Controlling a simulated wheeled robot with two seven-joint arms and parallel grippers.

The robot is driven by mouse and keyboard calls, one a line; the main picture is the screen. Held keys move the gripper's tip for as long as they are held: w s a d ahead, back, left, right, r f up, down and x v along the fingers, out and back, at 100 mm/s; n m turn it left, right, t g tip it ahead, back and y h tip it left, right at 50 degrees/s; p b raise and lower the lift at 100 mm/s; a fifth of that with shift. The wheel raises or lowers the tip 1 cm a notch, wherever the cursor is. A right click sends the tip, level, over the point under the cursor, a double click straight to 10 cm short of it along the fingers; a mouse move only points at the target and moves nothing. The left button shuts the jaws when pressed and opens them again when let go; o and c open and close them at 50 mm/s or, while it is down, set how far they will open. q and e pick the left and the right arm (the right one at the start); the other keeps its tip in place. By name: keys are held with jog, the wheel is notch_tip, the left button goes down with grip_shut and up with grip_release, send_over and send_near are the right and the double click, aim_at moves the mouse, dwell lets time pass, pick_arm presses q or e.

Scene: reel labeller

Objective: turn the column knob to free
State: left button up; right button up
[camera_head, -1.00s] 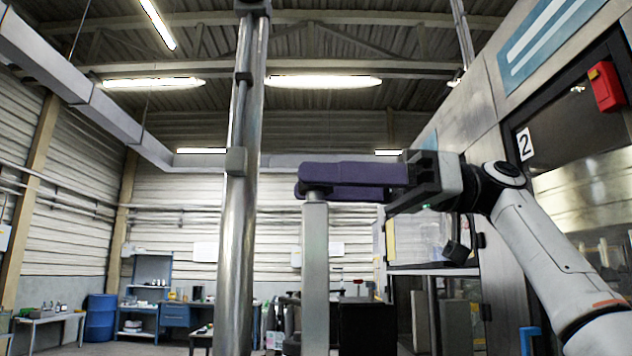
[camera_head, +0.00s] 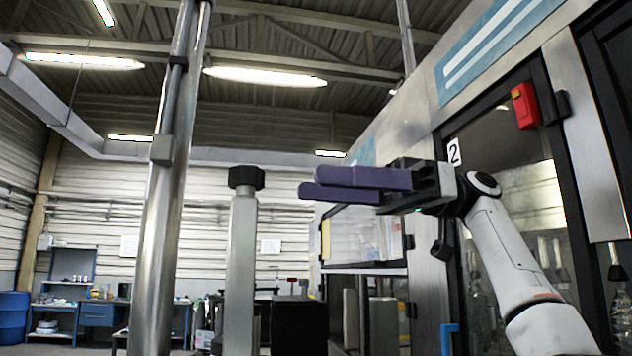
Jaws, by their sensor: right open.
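The black column knob (camera_head: 246,178) sits on top of a grey square post (camera_head: 241,270), left of the middle of the head view. My right gripper (camera_head: 310,183) comes in from the right with its two purple fingers pointing left. The fingers are apart and nothing shows between them. The fingertips are to the right of the knob, with a clear gap in the picture. The knob is fully in view; no setting mark on it can be made out. My left gripper does not show.
A tall shiny metal pole (camera_head: 165,190) stands left of the post. A machine with glass doors and a red box (camera_head: 525,105) fills the right side. A blue workbench (camera_head: 98,314) and a blue drum (camera_head: 12,316) stand at the back left.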

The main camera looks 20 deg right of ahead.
jog(key=t, duration=0.1)
jog(key=m+t+h+b, duration=0.3)
jog(key=m+t+h, duration=1)
jog(key=m+t, duration=0.3)
send_near(253, 168)
jog(key=shift+n+t, duration=0.3)
jog(key=shift+t, duration=0.2)
jog(key=p+x, duration=0.1)
jog(key=x, duration=0.1)
jog(key=p+x, duration=0.1)
jog(key=x, duration=0.2)
jog(key=p+x, duration=0.1)
jog(key=x, duration=0.2)
jog(key=shift+f, duration=0.3)
jog(key=shift+w+a+f, duration=0.1)
jog(key=shift+w+a, duration=0.15)
jog(key=shift+w, duration=0.35)
jog(key=c, duration=1.1)
jog(key=shift+o, duration=0.2)
